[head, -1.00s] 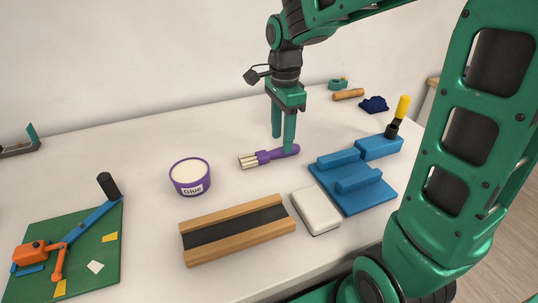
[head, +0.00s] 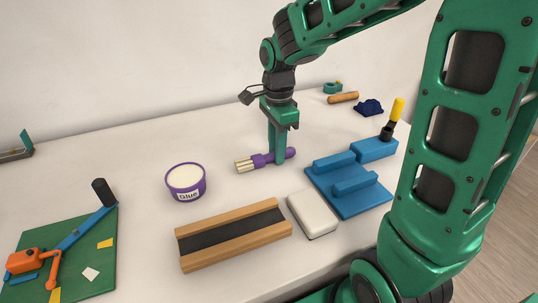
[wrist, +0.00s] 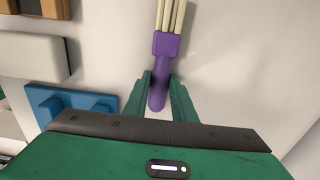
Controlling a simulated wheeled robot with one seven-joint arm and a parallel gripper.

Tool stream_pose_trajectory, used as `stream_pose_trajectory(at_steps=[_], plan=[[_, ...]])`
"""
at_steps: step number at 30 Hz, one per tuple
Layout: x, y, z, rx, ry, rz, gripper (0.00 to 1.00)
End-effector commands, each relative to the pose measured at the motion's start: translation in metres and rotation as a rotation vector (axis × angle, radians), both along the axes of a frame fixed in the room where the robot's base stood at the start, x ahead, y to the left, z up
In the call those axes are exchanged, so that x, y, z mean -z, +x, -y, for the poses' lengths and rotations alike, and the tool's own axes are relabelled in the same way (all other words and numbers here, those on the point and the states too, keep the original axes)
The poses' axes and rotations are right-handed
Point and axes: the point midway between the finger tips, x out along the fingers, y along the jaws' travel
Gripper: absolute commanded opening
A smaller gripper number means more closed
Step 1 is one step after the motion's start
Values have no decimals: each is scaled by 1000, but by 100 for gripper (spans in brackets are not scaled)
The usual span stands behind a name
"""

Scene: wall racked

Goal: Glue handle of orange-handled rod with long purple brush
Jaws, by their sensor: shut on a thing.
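The long purple brush (head: 262,160) lies on the white table, its cream bristles pointing left. My gripper (head: 278,160) comes down from above and is shut on the brush's purple handle. In the wrist view the handle (wrist: 166,46) runs between my two fingers (wrist: 161,92), with the bristles at the top edge. A rod with a yellow-orange handle (head: 398,109) stands tilted at the rear blue block, its lower end black. The purple glue tub (head: 186,189), filled with white glue, stands open to the left of the brush.
A wooden block with a dark channel (head: 235,235), a white pad (head: 312,214) and a blue stepped fixture (head: 349,190) lie in front. A green board with an orange mechanism (head: 85,260) is at left. A wooden cylinder (head: 343,97) and dark blue lump (head: 368,107) lie behind.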

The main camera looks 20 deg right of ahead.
Motion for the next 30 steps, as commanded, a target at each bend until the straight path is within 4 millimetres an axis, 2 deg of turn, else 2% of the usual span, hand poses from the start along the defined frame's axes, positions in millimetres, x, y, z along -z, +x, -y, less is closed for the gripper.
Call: stream_pose_trajectory(at_steps=[7,12,21,27,30], plan=[[-13,1,0,0,0,3,1],[-42,1,-1,-1,0,6,1],[-80,2,-69,-7,0,3,1],[-99,3,-100,-6,0,1,1],[-105,3,-110,-4,0,1,1]])
